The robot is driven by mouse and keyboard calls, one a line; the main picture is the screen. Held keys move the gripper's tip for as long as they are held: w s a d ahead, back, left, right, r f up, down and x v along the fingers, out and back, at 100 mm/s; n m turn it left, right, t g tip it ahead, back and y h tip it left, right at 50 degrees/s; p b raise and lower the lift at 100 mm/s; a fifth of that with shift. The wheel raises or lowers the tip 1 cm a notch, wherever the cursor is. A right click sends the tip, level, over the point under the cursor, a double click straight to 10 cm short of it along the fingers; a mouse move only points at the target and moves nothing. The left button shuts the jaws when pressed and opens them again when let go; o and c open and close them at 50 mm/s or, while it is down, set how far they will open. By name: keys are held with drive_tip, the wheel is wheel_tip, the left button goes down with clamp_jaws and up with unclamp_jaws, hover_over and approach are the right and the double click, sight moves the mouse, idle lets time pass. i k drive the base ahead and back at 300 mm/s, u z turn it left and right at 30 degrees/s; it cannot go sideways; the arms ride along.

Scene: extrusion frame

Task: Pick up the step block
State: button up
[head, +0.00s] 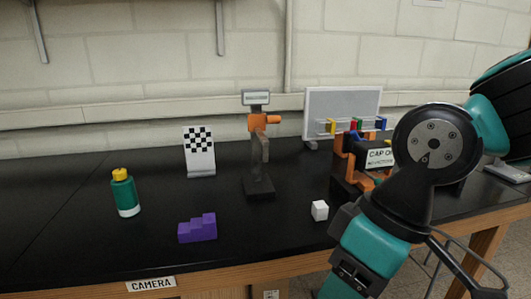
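The step block (198,231) is purple and stair-shaped, with its steps rising to the right. It sits on the black table top (90,215) near the front edge, left of centre in the head view. Nothing covers it, and nothing touches it apart from the table. My arm comes in from the right and bends down to the bottom edge of the picture, well to the right of the block. My gripper's fingers cannot be seen in this view.
A green bottle (124,195) with a yellow cap stands left of the block. A checkerboard target (199,152) and an orange-and-grey stand (258,158) are behind it. A white cube (320,211) lies to its right. An orange fixture (345,165) is partly behind my arm.

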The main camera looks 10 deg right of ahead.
sight(200, 228)
drive_tip(key=u, duration=2.25)
drive_tip(key=i, duration=1.45)
drive_tip(key=z, duration=2.85)
